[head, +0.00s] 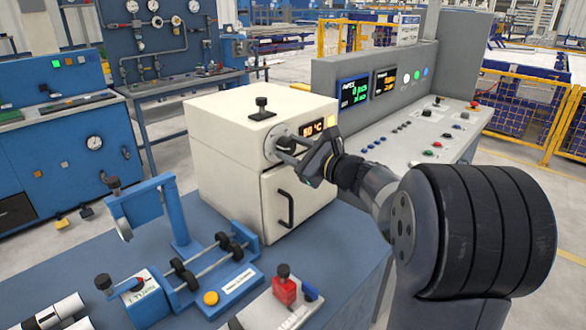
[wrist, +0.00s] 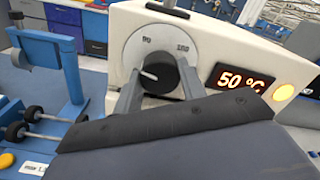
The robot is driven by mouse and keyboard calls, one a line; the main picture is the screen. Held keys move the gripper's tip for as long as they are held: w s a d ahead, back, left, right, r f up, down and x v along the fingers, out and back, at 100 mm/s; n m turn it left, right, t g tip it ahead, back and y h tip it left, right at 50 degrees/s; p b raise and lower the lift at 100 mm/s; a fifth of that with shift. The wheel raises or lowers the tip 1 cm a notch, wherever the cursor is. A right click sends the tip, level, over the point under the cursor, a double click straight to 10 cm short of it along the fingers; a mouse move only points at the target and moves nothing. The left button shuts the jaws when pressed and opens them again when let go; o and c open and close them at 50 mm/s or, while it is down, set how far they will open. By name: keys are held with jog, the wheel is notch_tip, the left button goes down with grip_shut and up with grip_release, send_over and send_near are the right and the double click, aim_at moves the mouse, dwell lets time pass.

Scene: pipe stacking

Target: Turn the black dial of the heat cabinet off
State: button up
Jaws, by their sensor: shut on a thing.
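The heat cabinet (head: 228,150) is a cream box on the blue-grey bench. Its black dial (wrist: 158,72) sits on a round pale scale plate (wrist: 135,48) on the front. The dial's white pointer mark points to the left in the wrist view; the numbers there are partly hidden. My gripper (head: 282,143) is at the dial, with one finger on each side of it, shut on it; it also shows in the wrist view (wrist: 160,68). The orange display (wrist: 240,78) reads 50 °C, and a round lamp (wrist: 284,92) beside it glows yellow.
A black knob (head: 262,106) stands on the cabinet top. The cabinet door has a black handle (head: 284,208). A blue roller fixture (head: 205,268) and a red-topped item (head: 284,288) stand on the bench in front. A grey control console (head: 420,135) stands behind, to the right.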

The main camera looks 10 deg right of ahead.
jog(key=n+b, duration=0.2)
jog(key=b, duration=0.1)
jog(key=n+b, duration=0.2)
jog(key=b, duration=0.1)
jog(key=shift+f+n+b, duration=0.3)
jog(key=shift+f, duration=0.1)
jog(key=n+b, duration=0.2)
jog(key=b, duration=0.1)
jog(key=n+b, duration=0.2)
jog(key=shift+r, duration=0.25)
jog(key=shift+r+n, duration=0.1)
jog(key=shift+n, duration=0.2)
jog(key=o, duration=1)
jog(key=shift+c, duration=0.2)
jog(key=shift+s+d, duration=0.1)
jog(key=v, duration=1)
jog(key=shift+s, duration=0.3)
jog(key=shift+w+d, duration=0.1)
jog(key=shift+w, duration=0.05)
